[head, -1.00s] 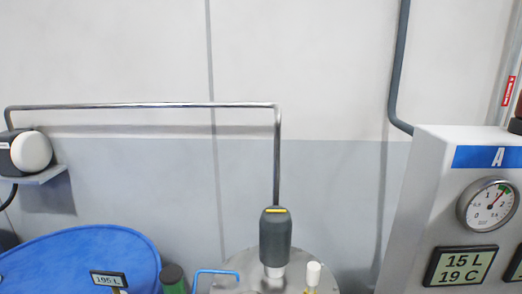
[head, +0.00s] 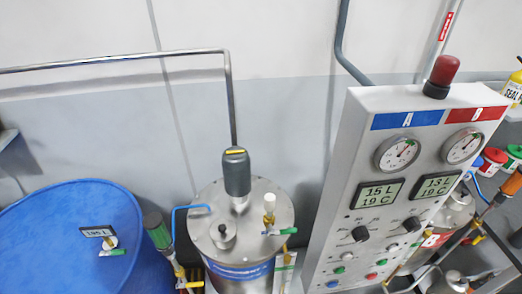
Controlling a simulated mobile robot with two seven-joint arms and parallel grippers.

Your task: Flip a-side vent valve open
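The A-side steel tank (head: 258,190) stands in the middle of the head view, with a blue band on its front. On its lid, at the right, is a small brass valve with a white cap (head: 269,202) and a green lever (head: 288,231). This looks like the vent valve. The lever points right, out past the lid's edge. I cannot tell from this view whether the valve is open or shut. Neither of my grippers is in view, and nothing touches the valve.
A grey pump head (head: 236,172) and a small lid fitting (head: 223,232) stand beside the valve. A blue drum (head: 60,235) is at left. The control cabinet (head: 345,170), with A and B gauges, rises close at right. Pipes and a second steel tank (head: 455,212) lie beyond it.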

